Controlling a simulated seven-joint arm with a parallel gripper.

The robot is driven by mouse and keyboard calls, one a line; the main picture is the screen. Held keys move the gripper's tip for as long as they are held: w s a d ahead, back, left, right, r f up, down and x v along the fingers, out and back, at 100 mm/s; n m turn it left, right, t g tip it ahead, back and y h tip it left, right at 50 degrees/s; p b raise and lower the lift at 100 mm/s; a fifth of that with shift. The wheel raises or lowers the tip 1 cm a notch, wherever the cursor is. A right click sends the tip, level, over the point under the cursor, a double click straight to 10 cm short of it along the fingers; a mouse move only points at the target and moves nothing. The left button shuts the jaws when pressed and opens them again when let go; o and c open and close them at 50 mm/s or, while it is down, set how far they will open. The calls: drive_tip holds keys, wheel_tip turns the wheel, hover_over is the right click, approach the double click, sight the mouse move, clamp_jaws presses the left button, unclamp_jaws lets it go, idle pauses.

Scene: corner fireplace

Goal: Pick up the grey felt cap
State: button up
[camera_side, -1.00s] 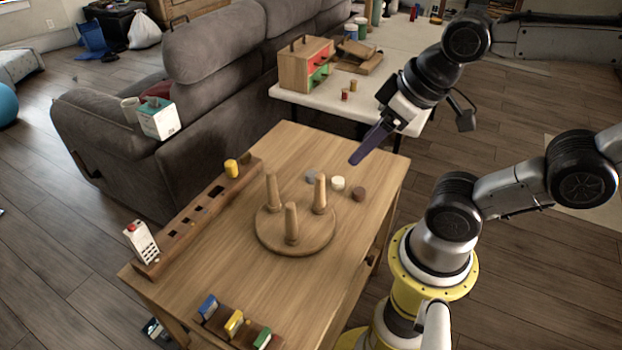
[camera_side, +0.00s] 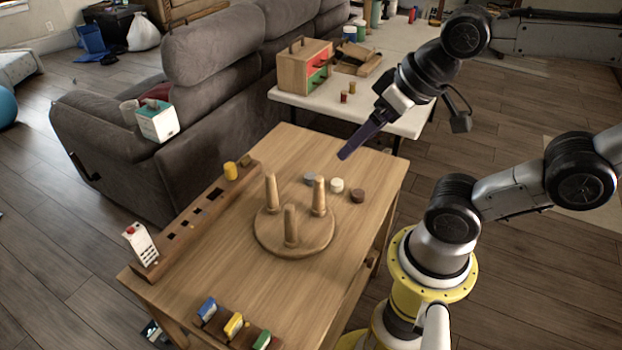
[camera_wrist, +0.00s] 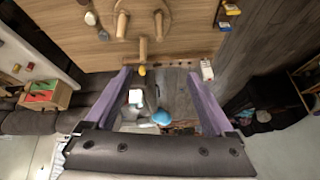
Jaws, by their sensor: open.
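The grey felt cap (camera_side: 310,178) lies on the wooden table just behind the round peg base. In the wrist view the grey cap (camera_wrist: 103,35) shows at upper left, outside the space between the fingers. My gripper (camera_side: 343,156) has purple fingers and hangs above the table's far end, to the right of and apart from the grey cap. In the wrist view my gripper (camera_wrist: 158,75) is open, with nothing between its fingers.
A white cap (camera_side: 336,185) and a brown cap (camera_side: 357,195) lie near the grey one. The base (camera_side: 270,241) with three upright pegs stands mid-table. A slotted rack (camera_side: 205,210) with a yellow cylinder (camera_side: 230,170) lines the left edge.

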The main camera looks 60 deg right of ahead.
drive_tip(key=w+d+r+m, duration=0.1)
drive_tip(key=w+d+m, duration=0.25)
drive_tip(key=w, duration=0.45)
drive_tip(key=w+d+r+m, duration=0.2)
drive_tip(key=w+m, duration=0.3)
drive_tip(key=w, duration=0.2)
drive_tip(key=m+g, duration=0.6)
drive_tip(key=m, duration=0.2)
hover_over(312, 175)
wheel_tip(312, 175, down, 26)
drive_tip(key=f, duration=0.1)
wheel_tip(312, 175, down, 12)
drive_tip(key=shift+f, duration=0.1)
drive_tip(key=shift+w, duration=0.1)
